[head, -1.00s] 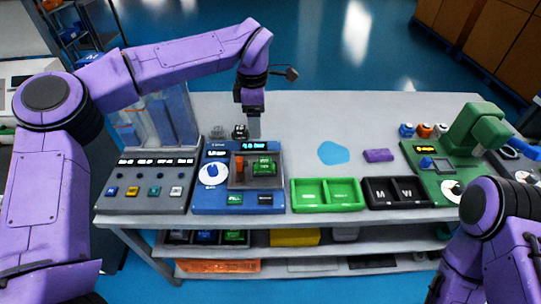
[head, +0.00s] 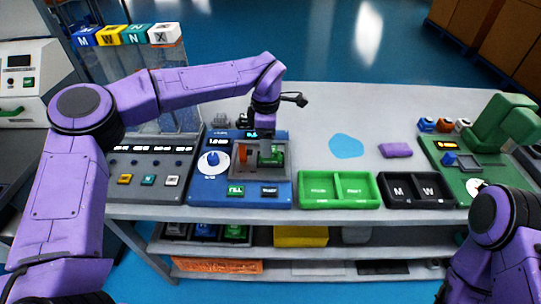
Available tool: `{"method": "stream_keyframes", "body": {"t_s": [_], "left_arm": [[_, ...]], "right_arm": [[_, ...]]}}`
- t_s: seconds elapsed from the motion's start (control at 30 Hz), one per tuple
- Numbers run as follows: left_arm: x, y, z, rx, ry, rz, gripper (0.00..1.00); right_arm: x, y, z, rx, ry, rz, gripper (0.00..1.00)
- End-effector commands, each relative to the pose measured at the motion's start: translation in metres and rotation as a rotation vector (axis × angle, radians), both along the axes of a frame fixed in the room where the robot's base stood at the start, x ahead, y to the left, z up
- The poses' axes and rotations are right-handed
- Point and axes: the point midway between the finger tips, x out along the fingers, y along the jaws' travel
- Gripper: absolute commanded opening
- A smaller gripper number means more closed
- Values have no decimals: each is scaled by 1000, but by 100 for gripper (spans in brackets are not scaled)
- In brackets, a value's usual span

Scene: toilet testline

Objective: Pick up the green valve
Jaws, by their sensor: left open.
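The green valve (head: 265,161) sits in the grey square recess of the blue test station (head: 205,192), right of an orange-red part (head: 242,150). My left gripper (head: 269,148) points down directly over the valve, its fingers low beside it and partly hiding it. It is open. I cannot tell whether the fingers touch the valve. Part of my right arm shows at the lower right, but its gripper is out of view.
A grey button panel (head: 145,172) stands left of the station. A green two-part tray (head: 338,203) and a black tray (head: 417,203) marked M and W lie to the right. A purple block (head: 395,150) and a blue patch (head: 346,146) lie behind them. A green machine (head: 500,125) stands far right.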

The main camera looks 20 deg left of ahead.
Motion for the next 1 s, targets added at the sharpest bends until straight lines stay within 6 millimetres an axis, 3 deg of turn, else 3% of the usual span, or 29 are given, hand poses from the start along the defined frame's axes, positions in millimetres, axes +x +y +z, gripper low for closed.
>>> {"method": "stream_keyframes", "body": {"t_s": [0.23, 0.5, 0.53, 0.7, 1.0], "left_arm": [[9, -8, -40, 0, 3, 0, 68], [9, -8, -49, 1, 1, 1, 68], [9, -8, -49, 1, 1, 1, 65], [9, -8, -49, 1, 1, 0, 10], [9, -8, -47, 0, 0, 0, 7]], "right_arm": [[0, 0, 13, 0, 0, 0, 43], [0, 0, 12, 0, 0, 0, 43], [0, 0, 12, 0, 0, 0, 43], [0, 0, 12, 0, 0, 0, 43], [0, 0, 12, 0, 0, 0, 43]]}}
